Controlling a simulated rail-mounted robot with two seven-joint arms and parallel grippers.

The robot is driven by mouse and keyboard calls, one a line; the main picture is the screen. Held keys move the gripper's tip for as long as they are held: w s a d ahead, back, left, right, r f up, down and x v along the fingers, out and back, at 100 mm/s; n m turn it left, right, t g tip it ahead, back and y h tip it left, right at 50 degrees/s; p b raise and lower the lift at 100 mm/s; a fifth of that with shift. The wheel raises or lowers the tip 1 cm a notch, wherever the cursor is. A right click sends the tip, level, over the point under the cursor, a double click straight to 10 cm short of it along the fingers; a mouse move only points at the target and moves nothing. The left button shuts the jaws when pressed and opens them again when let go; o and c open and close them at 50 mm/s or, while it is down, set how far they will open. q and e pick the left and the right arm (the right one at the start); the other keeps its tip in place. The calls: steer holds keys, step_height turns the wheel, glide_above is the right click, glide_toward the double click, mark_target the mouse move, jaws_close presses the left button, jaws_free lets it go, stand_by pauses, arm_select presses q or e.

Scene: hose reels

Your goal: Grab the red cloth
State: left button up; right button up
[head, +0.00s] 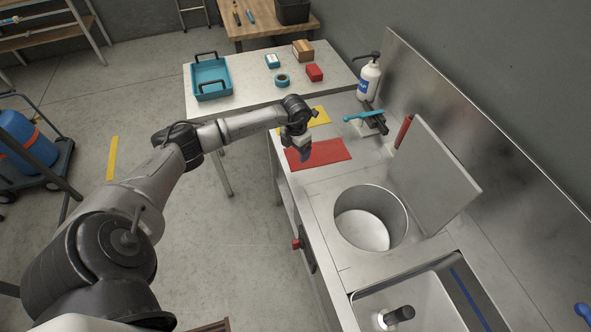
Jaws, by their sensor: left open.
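The red cloth (328,154) lies flat on the steel counter, left of the raised steel lid. My left gripper (305,157) is above the cloth's left part, pointing down, and hides a little of it. It is open, with nothing seen between its fingers. Whether the fingertips touch the cloth cannot be told. A yellow cloth (320,117) lies just behind the red one, partly hidden by my left arm's wrist. My right gripper is not in view.
A round steel basin (369,218) is open in the counter, with a raised square lid (432,180) at its right. A sink (425,305) is in front. A white table holds a teal tray (211,78).

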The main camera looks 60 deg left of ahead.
mark_target(296, 169)
arm_select(q)
steer(key=shift+f+b, duration=3.4)
steer(key=shift+f, duration=1.4)
steer(key=shift+c, duration=1.2)
steer(key=c, duration=0.8)
steer(key=c, duration=0.4)
steer(key=shift+c, duration=0.7)
step_height(296, 169, up, 12)
steer(key=p, duration=0.9)
steer(key=shift+r, duration=0.1)
jaws_close()
